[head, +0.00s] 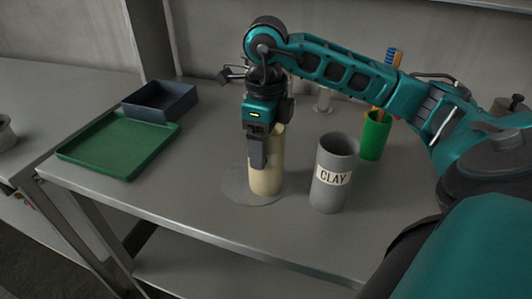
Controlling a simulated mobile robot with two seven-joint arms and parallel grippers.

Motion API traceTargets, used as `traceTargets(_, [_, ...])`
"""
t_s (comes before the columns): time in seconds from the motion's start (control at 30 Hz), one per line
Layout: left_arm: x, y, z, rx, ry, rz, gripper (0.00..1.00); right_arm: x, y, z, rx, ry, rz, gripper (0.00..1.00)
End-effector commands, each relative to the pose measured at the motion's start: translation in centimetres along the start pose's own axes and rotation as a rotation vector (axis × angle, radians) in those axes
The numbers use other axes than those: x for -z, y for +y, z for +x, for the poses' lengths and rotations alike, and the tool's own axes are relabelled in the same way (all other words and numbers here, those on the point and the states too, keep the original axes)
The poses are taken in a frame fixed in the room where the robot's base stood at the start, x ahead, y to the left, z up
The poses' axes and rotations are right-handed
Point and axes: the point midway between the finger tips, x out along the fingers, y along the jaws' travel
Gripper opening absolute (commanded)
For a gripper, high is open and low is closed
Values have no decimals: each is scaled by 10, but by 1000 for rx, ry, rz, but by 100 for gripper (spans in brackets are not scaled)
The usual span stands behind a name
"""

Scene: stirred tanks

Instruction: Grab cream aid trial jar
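A cream jar (271,178), a tall plain cylinder, stands upright on a thin round grey patch (238,186) on the bench. My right gripper (258,154) points down at the jar, its dark finger in front of the jar's upper left side. The gripper and wrist hide part of the jar's top. Only one finger shows clearly, so I cannot tell whether it grips the jar. My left gripper is not in view.
A grey cylinder labelled CLAY (329,195) stands just right of the jar. Behind it is a green cup (374,143) with brushes. A green tray (118,145) and a dark blue bin (162,105) sit at left. The bench (200,170) is clear between tray and jar.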

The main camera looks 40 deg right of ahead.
Motion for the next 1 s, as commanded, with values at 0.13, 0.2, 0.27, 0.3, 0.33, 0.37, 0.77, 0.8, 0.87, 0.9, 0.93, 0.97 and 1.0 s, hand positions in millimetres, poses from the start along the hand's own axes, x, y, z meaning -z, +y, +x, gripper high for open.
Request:
traceTargets(0.13, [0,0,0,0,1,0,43,0,0,0,0,0,0,66])
traceTargets(0.2, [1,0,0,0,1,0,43,0,0,0,0,0,0,59])
traceTargets(0.27, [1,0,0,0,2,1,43,0,0,0,0,0,0,53])
traceTargets(0.3, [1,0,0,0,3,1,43,0,0,0,0,0,0,49])
traceTargets(0.33, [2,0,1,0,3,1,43,0,0,0,0,0,0,46])
traceTargets(0.37, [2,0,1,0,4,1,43,0,0,0,0,0,0,44])
traceTargets(0.77, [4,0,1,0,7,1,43,0,0,-1,0,-1,0,28])
traceTargets(0.8, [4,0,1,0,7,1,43,0,0,-2,0,-2,0,28])
traceTargets(0.87, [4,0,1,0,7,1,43,-1,0,-4,0,-2,0,28])
traceTargets(0.9, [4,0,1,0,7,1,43,-1,0,-7,1,-3,0,28])
traceTargets(0.93, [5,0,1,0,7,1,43,-1,0,-9,0,-4,0,28])
traceTargets(0.97, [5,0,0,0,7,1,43,-1,0,-12,0,-5,0,28])
traceTargets(1.0, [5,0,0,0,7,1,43,-1,0,-17,0,-4,-1,28])
